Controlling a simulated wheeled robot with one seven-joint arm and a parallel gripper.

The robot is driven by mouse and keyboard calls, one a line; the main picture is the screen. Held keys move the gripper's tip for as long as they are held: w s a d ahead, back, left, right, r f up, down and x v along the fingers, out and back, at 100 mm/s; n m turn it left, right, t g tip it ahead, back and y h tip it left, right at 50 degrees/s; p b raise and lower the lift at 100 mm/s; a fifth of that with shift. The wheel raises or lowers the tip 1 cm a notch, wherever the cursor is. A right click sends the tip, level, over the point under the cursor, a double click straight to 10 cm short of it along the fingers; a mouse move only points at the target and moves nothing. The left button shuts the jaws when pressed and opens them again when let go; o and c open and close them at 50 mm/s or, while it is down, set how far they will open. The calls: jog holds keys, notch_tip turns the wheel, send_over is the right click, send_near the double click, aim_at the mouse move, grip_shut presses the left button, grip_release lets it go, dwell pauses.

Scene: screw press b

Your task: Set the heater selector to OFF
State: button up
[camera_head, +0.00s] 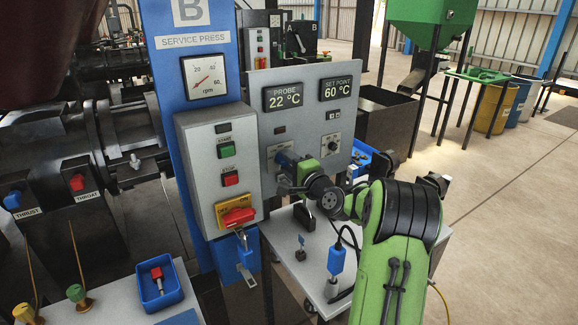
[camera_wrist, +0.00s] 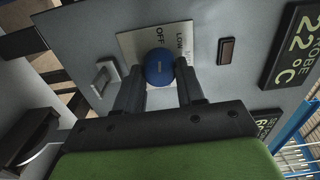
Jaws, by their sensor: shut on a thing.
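The heater selector is a round blue knob (camera_wrist: 160,68) on a pale plate (camera_wrist: 130,44) fixed to a grey panel. In the head view my gripper (camera_head: 287,172) is at the panel's lower left and the knob is mostly hidden.
The grey panel (camera_head: 308,112) carries PROBE 22 °C and SET POINT 60 °C displays and a small dial (camera_head: 333,143). A control box (camera_head: 226,167) with green and red buttons and a red switch (camera_head: 238,217) stands close on the left. A bench (camera_head: 310,255) with a blue-bodied tool is below.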

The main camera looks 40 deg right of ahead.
jog(key=o, duration=1)
jog(key=shift+o, duration=0.2)
jog(key=shift+s, duration=0.1)
jog(key=s+a+b, duration=0.1)
jog(key=s, duration=1.4)
jog(key=shift+s, duration=0.3)
